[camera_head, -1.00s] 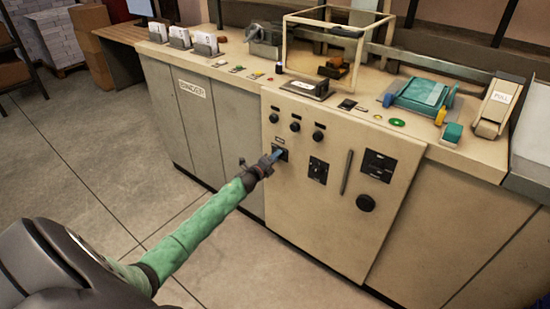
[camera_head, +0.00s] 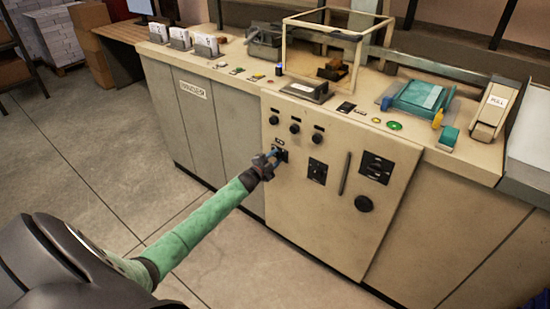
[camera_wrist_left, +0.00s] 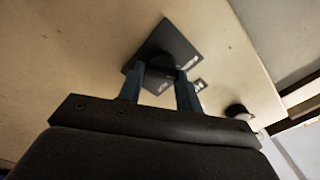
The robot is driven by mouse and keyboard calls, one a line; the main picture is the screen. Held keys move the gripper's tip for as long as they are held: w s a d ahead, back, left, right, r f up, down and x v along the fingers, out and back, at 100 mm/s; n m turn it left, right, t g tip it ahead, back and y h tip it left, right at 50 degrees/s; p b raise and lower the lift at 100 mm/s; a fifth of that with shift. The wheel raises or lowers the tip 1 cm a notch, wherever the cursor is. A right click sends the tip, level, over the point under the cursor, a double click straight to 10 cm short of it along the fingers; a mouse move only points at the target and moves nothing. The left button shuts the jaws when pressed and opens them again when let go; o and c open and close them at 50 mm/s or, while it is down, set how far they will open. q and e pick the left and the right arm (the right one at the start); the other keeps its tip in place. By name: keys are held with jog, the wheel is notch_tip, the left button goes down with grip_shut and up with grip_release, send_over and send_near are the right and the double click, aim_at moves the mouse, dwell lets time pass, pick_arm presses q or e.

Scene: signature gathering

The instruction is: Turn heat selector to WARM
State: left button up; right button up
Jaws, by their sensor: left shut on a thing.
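The heat selector is a dark knob on a square black plate (camera_wrist_left: 178,42) on the front of the cream cabinet (camera_head: 335,225). In the left wrist view the knob (camera_wrist_left: 160,62) sits between the two blue fingertips. My left gripper (camera_wrist_left: 160,88) is shut on it; it also shows in the head view (camera_head: 275,156), where it mostly covers the plate. The markings on the plate are too small and blurred to read, so I cannot tell the setting. My right gripper is not in view.
Three small black knobs (camera_head: 295,128) sit in a row above. Another black plate (camera_head: 317,171), a vertical handle (camera_head: 345,174), a dark panel (camera_head: 376,168) and a round black knob (camera_head: 364,203) are to the right. The floor (camera_head: 110,165) in front is clear.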

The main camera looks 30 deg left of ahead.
pick_arm(q)
jog(key=shift+f+n, duration=0.1)
jog(key=shift+n, duration=1)
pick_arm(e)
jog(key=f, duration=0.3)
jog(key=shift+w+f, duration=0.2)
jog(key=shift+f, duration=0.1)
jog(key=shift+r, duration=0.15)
pick_arm(q)
jog(key=o, duration=1)
jog(key=shift+a, duration=0.1)
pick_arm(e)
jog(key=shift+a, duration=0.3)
pick_arm(q)
jog(key=shift+s, duration=0.15)
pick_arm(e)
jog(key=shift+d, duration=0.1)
